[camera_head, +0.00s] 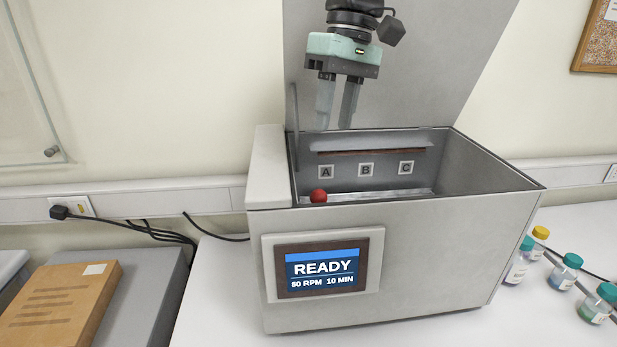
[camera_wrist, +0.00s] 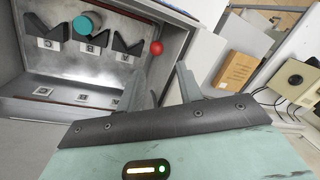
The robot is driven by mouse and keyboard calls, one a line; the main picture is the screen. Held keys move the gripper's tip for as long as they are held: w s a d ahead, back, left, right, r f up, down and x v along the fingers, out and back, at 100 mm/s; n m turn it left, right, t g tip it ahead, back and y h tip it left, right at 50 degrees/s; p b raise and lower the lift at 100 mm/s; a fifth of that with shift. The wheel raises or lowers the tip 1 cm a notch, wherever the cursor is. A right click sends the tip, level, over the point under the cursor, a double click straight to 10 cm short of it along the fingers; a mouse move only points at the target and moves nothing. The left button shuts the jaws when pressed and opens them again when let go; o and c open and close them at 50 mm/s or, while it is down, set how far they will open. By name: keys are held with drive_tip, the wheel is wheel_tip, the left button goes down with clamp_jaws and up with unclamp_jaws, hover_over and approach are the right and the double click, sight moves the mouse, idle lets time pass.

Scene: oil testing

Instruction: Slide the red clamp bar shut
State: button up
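A red ball-shaped knob (camera_head: 318,195) shows at the front left inside the open machine (camera_head: 400,260), below label A. In the wrist view the red knob (camera_wrist: 156,47) sits at the chamber's edge beside the row of dark V-shaped holders. The bar belonging to it cannot be made out clearly. A round teal-topped item (camera_wrist: 87,25) sits at the middle holder (camera_wrist: 98,40). My gripper (camera_head: 337,127) hangs above the back left of the chamber, pointing down. Its two fingers are apart and empty, clear of the knob, as the wrist view also shows (camera_wrist: 162,80).
The raised lid (camera_head: 440,60) stands behind my gripper. The chamber walls surround the knob and holders. A screen (camera_head: 322,270) on the front reads READY. Several capped jars (camera_head: 565,272) stand at right. A cardboard box (camera_head: 62,305) lies at left.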

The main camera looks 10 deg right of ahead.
sight(318, 197)
drive_tip(key=f+p, duration=0.1)
drive_tip(key=f, duration=0.4)
drive_tip(key=a+f+p, duration=0.1)
drive_tip(key=f, duration=0.4)
drive_tip(key=a+f+p, duration=0.1)
drive_tip(key=f, duration=0.4)
drive_tip(key=shift+w+a+f+p, duration=0.1)
drive_tip(key=shift+a+f+p, duration=0.15)
drive_tip(key=shift+p, duration=0.15)
